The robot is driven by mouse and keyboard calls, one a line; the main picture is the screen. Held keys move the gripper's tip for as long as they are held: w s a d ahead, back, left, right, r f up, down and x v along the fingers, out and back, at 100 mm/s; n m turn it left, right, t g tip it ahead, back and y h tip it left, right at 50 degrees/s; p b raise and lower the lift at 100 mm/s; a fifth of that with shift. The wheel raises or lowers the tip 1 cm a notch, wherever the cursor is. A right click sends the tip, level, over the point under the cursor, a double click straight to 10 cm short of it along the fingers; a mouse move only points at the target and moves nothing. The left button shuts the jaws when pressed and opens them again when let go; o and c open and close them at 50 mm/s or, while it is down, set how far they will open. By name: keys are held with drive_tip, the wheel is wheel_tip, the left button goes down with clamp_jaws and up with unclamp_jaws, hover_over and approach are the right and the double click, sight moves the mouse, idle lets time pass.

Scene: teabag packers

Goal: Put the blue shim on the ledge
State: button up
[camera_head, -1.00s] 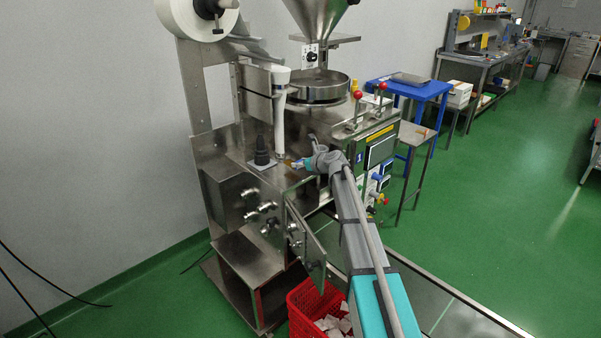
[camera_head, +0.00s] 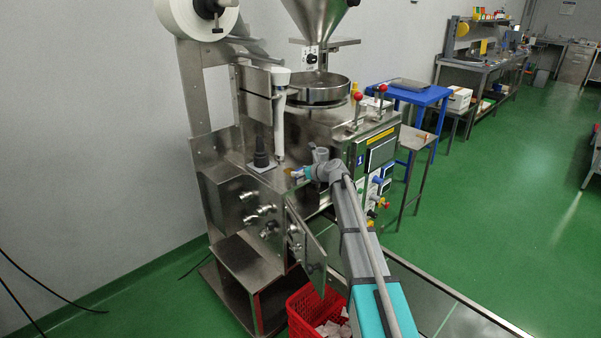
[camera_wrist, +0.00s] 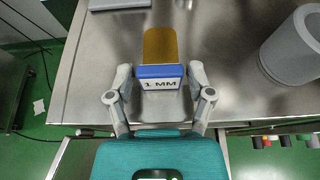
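The blue shim (camera_wrist: 160,72) has a blue block labelled "1 MM" with a brass-coloured plate extending forward from it. In the head view my gripper (camera_head: 302,173) is small, at the machine's steel top (camera_head: 282,185), right of a dark knob. The shim is hard to make out there.
A dark knob on a pale plate (camera_head: 262,155) stands left of my gripper. A grey cylinder (camera_wrist: 292,50) stands to the right in the wrist view. An open metal door (camera_head: 307,240) and a red basket (camera_head: 303,312) are below. Red-topped levers (camera_head: 357,97) stand behind.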

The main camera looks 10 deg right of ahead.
drive_tip(key=shift+o, duration=0.6)
drive_tip(key=shift+r, duration=0.15)
drive_tip(key=shift+r, duration=0.1)
drive_tip(key=p+v, duration=0.5)
drive_tip(key=v, duration=0.7)
idle(1.2)
